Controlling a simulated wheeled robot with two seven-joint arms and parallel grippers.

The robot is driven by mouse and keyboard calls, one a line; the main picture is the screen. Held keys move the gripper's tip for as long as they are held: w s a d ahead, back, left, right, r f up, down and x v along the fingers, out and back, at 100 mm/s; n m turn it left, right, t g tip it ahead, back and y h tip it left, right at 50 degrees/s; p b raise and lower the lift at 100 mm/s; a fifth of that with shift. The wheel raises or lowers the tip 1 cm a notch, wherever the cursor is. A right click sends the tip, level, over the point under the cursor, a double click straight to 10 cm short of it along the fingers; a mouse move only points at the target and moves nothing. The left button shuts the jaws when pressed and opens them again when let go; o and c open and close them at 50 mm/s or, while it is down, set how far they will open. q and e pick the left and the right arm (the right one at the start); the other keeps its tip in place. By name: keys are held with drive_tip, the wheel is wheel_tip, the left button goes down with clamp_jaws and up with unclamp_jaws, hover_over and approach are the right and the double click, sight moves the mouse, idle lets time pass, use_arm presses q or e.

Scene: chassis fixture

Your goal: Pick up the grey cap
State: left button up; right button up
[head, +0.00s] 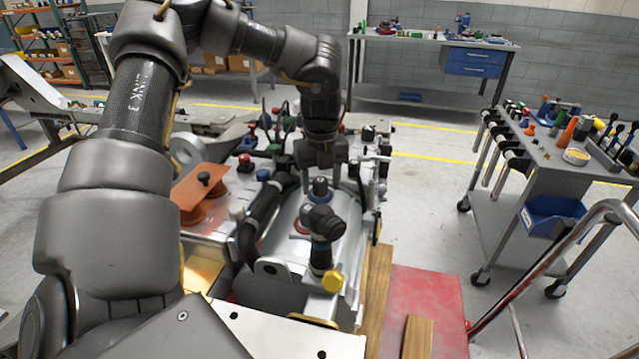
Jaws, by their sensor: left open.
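A dark grey cap (320,187) stands upright on the silver housing of the chassis fixture (285,240), in the middle of the head view. My left gripper (320,173) reaches down from above, its fingers pointing at the cap. It is open and empty, with the cap just below or between its fingertips; I cannot tell whether they touch. My right gripper is not in view.
An orange-brown bracket (200,190) with a black knob and a black hose (262,210) lie left of the cap. Several small fittings crowd the fixture's far side. A tool cart (560,160) stands at right, a workbench (430,42) at the back. The floor between is clear.

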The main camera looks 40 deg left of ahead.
sight(321, 181)
use_arm(q)
clamp_jaws()
idle(0.3)
drive_tip(key=shift+r, duration=0.1)
